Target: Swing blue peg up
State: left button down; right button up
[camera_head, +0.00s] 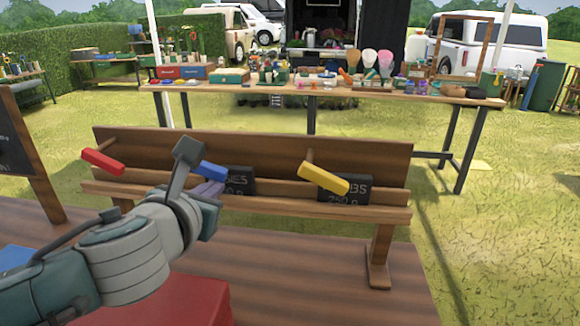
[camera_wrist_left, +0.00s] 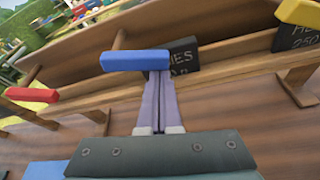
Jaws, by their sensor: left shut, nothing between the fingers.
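The blue peg (camera_head: 213,170) is a short bar on the wooden rack (camera_head: 380,152), between the red peg (camera_head: 103,162) and the yellow peg (camera_head: 323,178). In the head view my left arm hides part of it. In the left wrist view the blue peg (camera_wrist_left: 135,60) lies nearly level across the picture. My left gripper (camera_head: 209,190) is shut and empty. In the left wrist view its purple fingers (camera_wrist_left: 159,74) are together, with their tips at the lower edge of the blue peg's right half. I cannot tell whether they touch it. My right gripper is out of view.
Black chalk-written signs stand on the rack's ledge behind the blue peg (camera_head: 238,182) and the yellow peg (camera_head: 345,188). The rack stands on a wooden table (camera_head: 300,285). A red object (camera_head: 185,305) lies at its front. A cluttered long table (camera_head: 400,97) stands beyond.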

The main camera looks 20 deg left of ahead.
pick_arm(q)
jog(key=shift+d+r+n+h+p, duration=0.15)
jog(key=shift+r+n+h+p, duration=0.2)
jog(key=shift+r+n+p, duration=0.2)
jog(key=shift+d+r+n+h+p, duration=0.15)
jog(key=shift+r+n+h+p, duration=0.25)
jog(key=shift+n+p, duration=0.2)
jog(key=r+n+t+h, duration=0.1)
jog(key=n, duration=0.2)
jog(key=a+r+n+t+h, duration=0.1)
jog(key=r+n, duration=0.1)
jog(key=n, duration=0.1)
jog(key=r+n+h, duration=0.2)
jog(key=n, duration=0.1)
jog(key=shift+s+a+r+t+b, duration=0.1)
jog(key=shift+a+t+b, duration=0.15)
jog(key=shift+t+b, duration=0.15)
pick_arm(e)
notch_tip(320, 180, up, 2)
pick_arm(q)
jog(key=shift+s, duration=0.15)
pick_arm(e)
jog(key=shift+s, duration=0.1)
